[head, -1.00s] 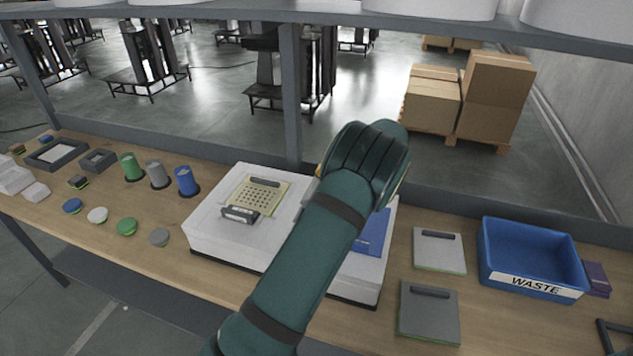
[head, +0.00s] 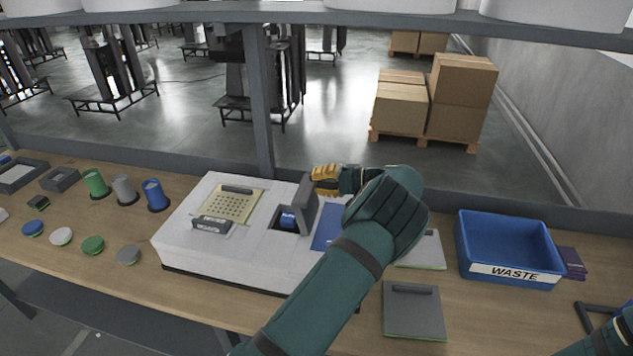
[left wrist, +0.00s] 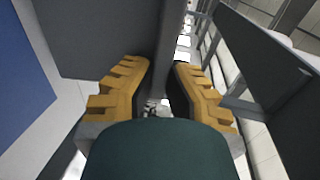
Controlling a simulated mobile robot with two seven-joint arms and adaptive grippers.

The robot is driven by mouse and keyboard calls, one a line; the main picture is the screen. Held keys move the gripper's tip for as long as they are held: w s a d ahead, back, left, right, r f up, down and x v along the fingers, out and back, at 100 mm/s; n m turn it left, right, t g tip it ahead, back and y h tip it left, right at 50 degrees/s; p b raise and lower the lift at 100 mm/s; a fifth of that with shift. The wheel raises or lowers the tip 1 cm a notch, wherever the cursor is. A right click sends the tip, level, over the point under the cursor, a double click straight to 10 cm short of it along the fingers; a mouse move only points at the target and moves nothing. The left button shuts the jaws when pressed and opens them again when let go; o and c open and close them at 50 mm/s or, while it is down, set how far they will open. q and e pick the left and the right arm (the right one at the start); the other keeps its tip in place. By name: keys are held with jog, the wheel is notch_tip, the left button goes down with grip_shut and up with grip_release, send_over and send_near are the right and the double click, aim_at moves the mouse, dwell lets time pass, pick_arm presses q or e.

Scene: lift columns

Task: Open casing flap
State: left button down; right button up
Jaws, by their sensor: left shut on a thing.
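The white casing (head: 225,250) stands on the wooden table. Its grey flap (head: 306,203) stands raised, roughly upright, on the right side of a square opening. A blue part (head: 288,219) shows inside the opening. My left gripper (head: 326,176), with yellow fingers, is at the upper edge of the flap. In the left wrist view my left gripper (left wrist: 160,88) is shut on the dark grey flap (left wrist: 95,38), which lies between its fingers. Part of my right arm shows at the lower right of the head view; its fingers are out of the picture.
A blue waste bin (head: 510,240) stands at the right. Grey plates (head: 413,312) lie right of the casing. Green, grey and blue cylinders (head: 154,194) and several round caps (head: 92,245) are at the left. A shelf post (head: 262,110) rises behind the casing.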

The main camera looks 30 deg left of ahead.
pick_arm(q)
jog(key=shift+f, duration=0.1)
jog(key=c, duration=1.2)
grip_release()
jog(key=v, duration=1.2)
